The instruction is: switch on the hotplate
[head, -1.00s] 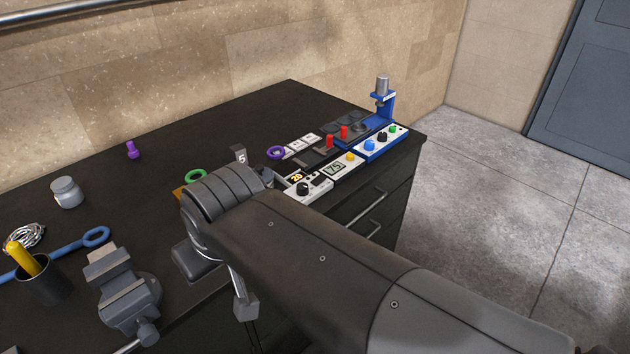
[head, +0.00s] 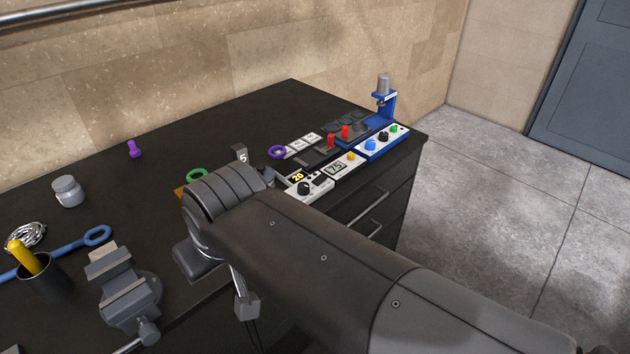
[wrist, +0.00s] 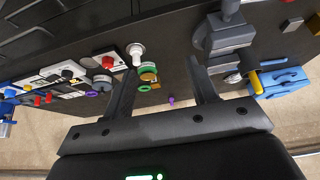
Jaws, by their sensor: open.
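A white control unit (head: 308,188) with an orange "20" display and a black knob stands at the bench's front edge, partly behind my arm. I cannot tell for certain whether it is the hotplate's control. The wrist view shows a white unit with a black knob (wrist: 67,73). Beside it is another white unit with a red button (wrist: 107,62), with a round grey piece (wrist: 102,85) next to it. My gripper (wrist: 162,67) is open and empty, its fingers apart above the bench.
A white unit with a "75" display (head: 336,168) and a blue press (head: 383,100) stand right of it. A green ring (head: 197,175) lies near my arm.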

